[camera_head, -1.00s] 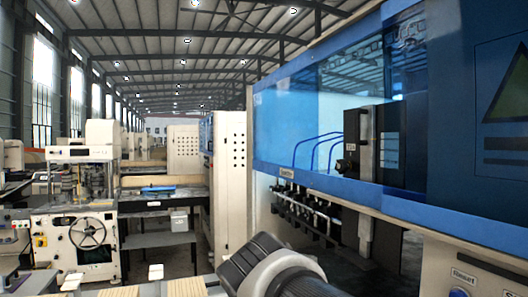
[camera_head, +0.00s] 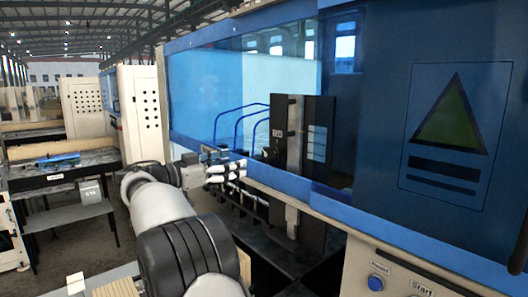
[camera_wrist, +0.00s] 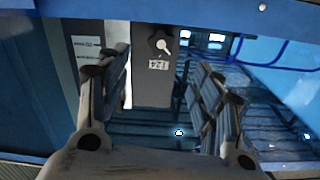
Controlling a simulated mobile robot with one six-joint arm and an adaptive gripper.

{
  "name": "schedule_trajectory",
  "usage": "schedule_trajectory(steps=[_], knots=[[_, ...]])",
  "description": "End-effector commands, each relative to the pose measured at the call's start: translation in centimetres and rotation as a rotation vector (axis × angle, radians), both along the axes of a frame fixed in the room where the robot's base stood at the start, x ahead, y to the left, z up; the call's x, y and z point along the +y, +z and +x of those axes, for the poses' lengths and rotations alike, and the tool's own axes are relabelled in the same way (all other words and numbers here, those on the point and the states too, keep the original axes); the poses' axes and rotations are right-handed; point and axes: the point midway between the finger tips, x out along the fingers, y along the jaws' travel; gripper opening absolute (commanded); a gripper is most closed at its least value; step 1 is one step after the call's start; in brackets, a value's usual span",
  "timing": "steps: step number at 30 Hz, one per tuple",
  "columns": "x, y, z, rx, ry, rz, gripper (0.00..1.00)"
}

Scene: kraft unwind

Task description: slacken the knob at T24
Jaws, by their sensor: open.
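The knob (camera_wrist: 159,43) is dark with a pale pointer-like mark, on a grey panel in the wrist view. A small white label (camera_wrist: 158,64) reading T24 is just below it. In the head view a small dark knob (camera_head: 268,154) juts from the left side of the black upright unit (camera_head: 318,140). My gripper (camera_wrist: 160,72) is open and empty, its two fingers either side of the knob and label in the picture, apart from the knob. In the head view my gripper (camera_head: 242,169) is at the machine's opening, left of the black unit.
A blue-tinted guard (camera_head: 210,95) spans the machine above my gripper, with a blue rail (camera_head: 290,190) along its lower edge. Blue hoses (camera_head: 240,112) arch behind. A button panel (camera_head: 395,275) is at lower right. Open floor shows at left.

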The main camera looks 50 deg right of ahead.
Motion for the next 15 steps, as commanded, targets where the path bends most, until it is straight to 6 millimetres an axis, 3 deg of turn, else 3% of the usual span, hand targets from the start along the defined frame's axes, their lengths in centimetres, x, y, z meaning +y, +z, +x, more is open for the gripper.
schedule_trajectory(steps=[15], knots=[[-11.1, 0.2, -1.3, 0.004, -0.002, 0.003, 0.6]])
